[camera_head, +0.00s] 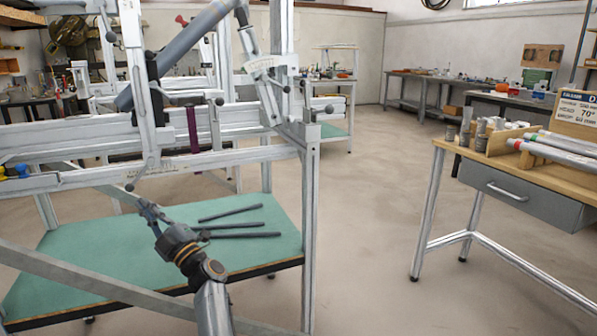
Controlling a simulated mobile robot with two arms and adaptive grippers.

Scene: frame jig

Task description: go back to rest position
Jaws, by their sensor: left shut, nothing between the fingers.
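My left arm reaches up from the bottom of the head view. Its left gripper (151,212) is shut and empty, over the green lower shelf (100,260) of the frame jig. Its tips are just below the jig's lower grey rail. The metal frame jig (309,200) fills the left side, with a dark grey tube (185,52) slanting across its upper part. Several dark rods (240,225) lie on the green shelf, right of the gripper. My right gripper is not in view.
A wooden workbench (483,158) with a grey drawer, metal tubes and a sign stands at the right. The floor (375,200) between jig and bench is clear. A jig post stands right of my left arm, and a diagonal brace (80,280) crosses at lower left.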

